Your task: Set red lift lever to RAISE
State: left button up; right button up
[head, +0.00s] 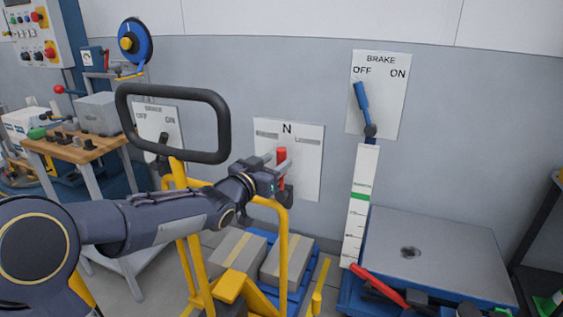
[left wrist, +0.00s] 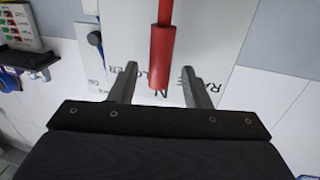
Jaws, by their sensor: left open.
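The red lift lever (head: 282,157) stands upright below the letter N on a white wall plate (head: 311,150). My left gripper (head: 277,172) is at the lever, its arm reaching in from the left. In the left wrist view the red lever handle (left wrist: 162,55) lies between the two spread fingers of my left gripper (left wrist: 160,72), with a gap visible on each side. The fingers are open and do not visibly grip it. Lettering on the plate (left wrist: 125,40) is partly hidden by the lever and fingers. My right gripper is not in view.
A blue brake lever (head: 364,105) on a plate is to the right, at OFF. A yellow cart with a black handle loop (head: 122,112) stands close to my left arm. A lift platform (head: 440,250) is at lower right. A workbench (head: 80,143) is at left.

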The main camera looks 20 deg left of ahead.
aim_at(279, 160)
pick_arm(q)
jog(key=shift+w+d, duration=0.15)
jog(key=shift+w, duration=0.75)
jog(key=shift+w+d, duration=0.1)
jog(key=shift+w, duration=0.75)
grip_shut()
